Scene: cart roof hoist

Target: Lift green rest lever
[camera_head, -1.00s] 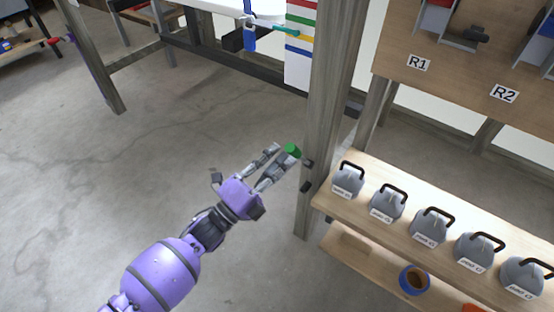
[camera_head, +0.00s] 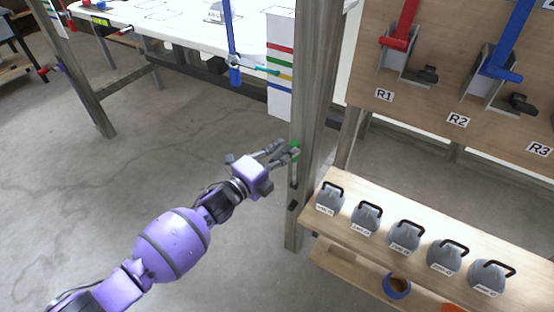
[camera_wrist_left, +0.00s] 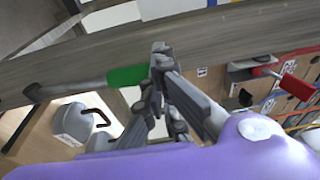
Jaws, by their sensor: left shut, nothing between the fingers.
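The green rest lever's green grip (camera_head: 296,152) shows on the side of the wooden post (camera_head: 313,110), partly hidden by my left gripper's fingertips. My left gripper (camera_head: 291,148) is shut and empty, its fingertips right at the grip. In the left wrist view the green grip (camera_wrist_left: 127,75) sits at the end of a grey rod that runs along the post to a dark bracket. The gripper's fingers (camera_wrist_left: 158,68) are close together beside the grip's end; I cannot tell whether they touch it. My right gripper is not in view.
Several grey weights with black handles stand on a wooden shelf (camera_head: 335,222) right of the post. A board with red (camera_head: 400,30) and blue (camera_head: 505,55) levers rises behind it. A white table (camera_head: 180,22) stands at the back.

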